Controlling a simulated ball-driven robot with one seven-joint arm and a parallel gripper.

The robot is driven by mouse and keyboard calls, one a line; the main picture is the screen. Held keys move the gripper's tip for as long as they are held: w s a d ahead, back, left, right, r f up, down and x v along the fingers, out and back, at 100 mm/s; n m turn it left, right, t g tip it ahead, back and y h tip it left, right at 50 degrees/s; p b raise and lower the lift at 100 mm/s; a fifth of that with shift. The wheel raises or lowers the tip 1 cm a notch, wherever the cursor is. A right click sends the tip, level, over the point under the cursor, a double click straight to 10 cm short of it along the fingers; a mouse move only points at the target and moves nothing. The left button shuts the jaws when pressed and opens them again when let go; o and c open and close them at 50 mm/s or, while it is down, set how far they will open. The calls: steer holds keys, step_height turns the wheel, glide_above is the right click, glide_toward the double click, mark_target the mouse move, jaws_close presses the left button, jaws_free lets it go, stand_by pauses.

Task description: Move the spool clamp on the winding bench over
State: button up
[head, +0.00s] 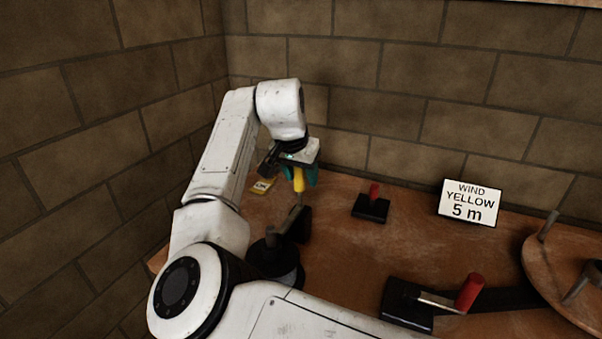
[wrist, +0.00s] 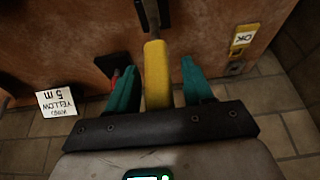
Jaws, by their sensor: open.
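A lever with a yellow handle (head: 299,183) on a grey arm stands at the left of the bench; I take it to be the spool clamp. My gripper (head: 299,173) is open around the top of this handle, teal fingers on either side. In the wrist view the yellow handle (wrist: 157,75) lies between the two fingers of my gripper (wrist: 159,78), with a visible gap on each side. The grey arm (wrist: 150,14) runs on beyond the handle. The clamp's lower part is partly hidden by my arm in the head view.
A small red lever (head: 374,192) on a black base stands right of the clamp. A crank with a red handle (head: 469,293) and a round wooden disc (head: 560,275) with pegs are further right. A sign (head: 468,203) reads "WIND YELLOW 5 m". Brick walls close the back and left.

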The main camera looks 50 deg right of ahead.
jaws_close()
stand_by(0.5)
